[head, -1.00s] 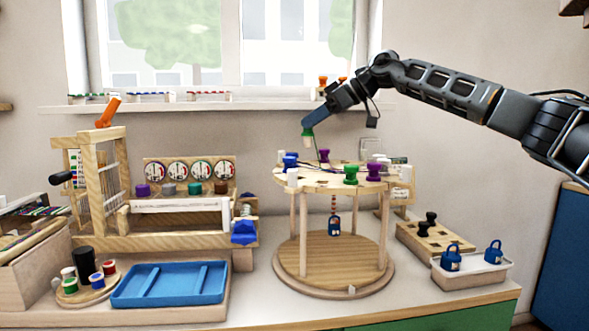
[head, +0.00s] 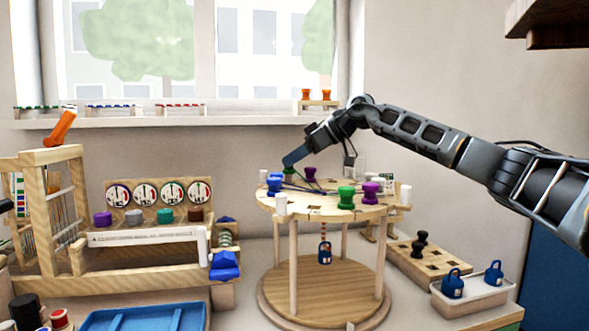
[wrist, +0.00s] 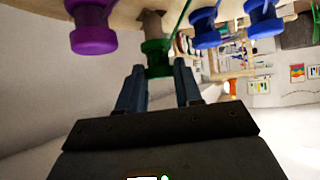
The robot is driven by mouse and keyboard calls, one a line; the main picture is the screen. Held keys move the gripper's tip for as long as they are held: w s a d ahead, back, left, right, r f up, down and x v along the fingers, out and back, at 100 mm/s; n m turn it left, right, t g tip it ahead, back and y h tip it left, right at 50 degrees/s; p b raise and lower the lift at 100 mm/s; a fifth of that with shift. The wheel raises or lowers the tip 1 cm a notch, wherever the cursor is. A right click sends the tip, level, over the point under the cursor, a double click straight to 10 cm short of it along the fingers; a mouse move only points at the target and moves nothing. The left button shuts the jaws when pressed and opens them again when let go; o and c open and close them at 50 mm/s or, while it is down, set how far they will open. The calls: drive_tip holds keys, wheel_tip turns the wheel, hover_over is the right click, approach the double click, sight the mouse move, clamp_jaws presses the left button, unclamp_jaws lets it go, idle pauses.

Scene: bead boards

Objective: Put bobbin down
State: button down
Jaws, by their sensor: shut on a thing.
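My gripper (head: 288,163) is shut on a green bobbin (wrist: 157,60) at the far left part of the round wooden stand's top (head: 312,208). In the wrist view the bobbin sits between the two fingers (wrist: 159,72), with a green thread running up from it. In the head view only a little green shows below my gripper, at the level of the top; I cannot tell whether it touches. Blue bobbins (head: 274,184), a near green bobbin (head: 346,197) and purple bobbins (head: 370,192) stand around the top.
A blue padlock-shaped weight (head: 325,254) hangs below the top. A wooden loom (head: 68,215) and a blue tray (head: 145,319) are left; a wooden block (head: 430,262) and a white bin (head: 470,296) are right.

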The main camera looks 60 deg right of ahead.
sight(292, 170)
drive_tip(key=shift+f, duration=1.25)
drive_tip(key=shift+f, duration=0.25)
drive_tip(key=c, duration=0.8)
unclamp_jaws()
drive_tip(key=shift+o, duration=0.2)
drive_tip(key=shift+r, duration=0.15)
drive_tip(key=v, duration=1.2)
drive_tip(key=shift+r, duration=0.1)
